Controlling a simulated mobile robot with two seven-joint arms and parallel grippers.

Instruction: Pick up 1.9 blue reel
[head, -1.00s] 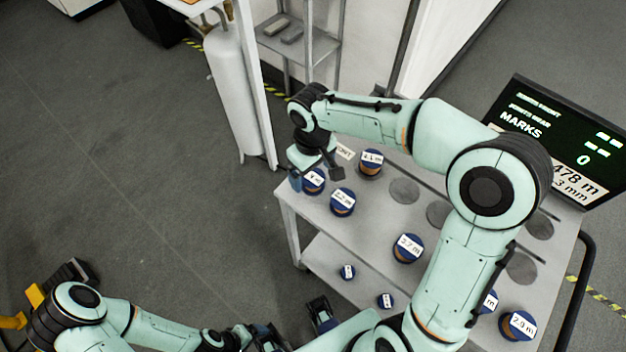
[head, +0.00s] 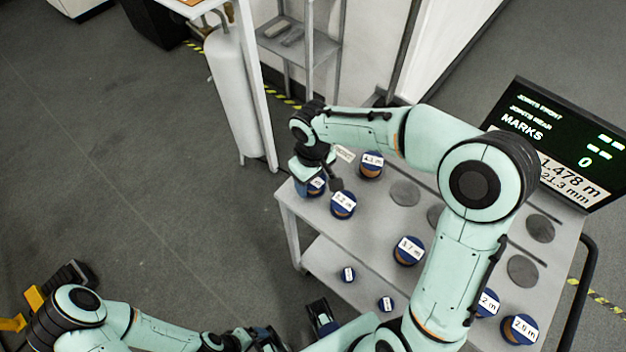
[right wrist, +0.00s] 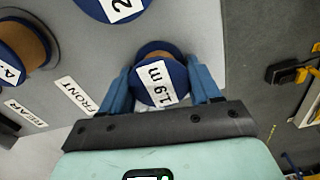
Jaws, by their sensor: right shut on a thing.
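The 1.9 m blue reel (right wrist: 151,62) shows in the right wrist view between the blue fingers of my right gripper (right wrist: 163,84), with its white label facing the camera. My right gripper is shut on it. In the head view the reel (head: 313,187) is at the left corner of the grey cart top, partly hidden by my right gripper (head: 317,175). Whether it touches the cart top is hard to tell. My left gripper (head: 262,340) is low in the head view, cut by the bottom edge, and its jaw state is unclear.
Close by are a 2.2 m reel (head: 343,204) and a 2.1 m reel (head: 370,165). A 1.7 m reel (head: 408,250) and a 2.0 m reel (head: 519,329) stand farther right on the cart top (head: 450,285). Smaller reels (head: 348,274) are on the lower shelf. A screen (head: 560,140) stands behind.

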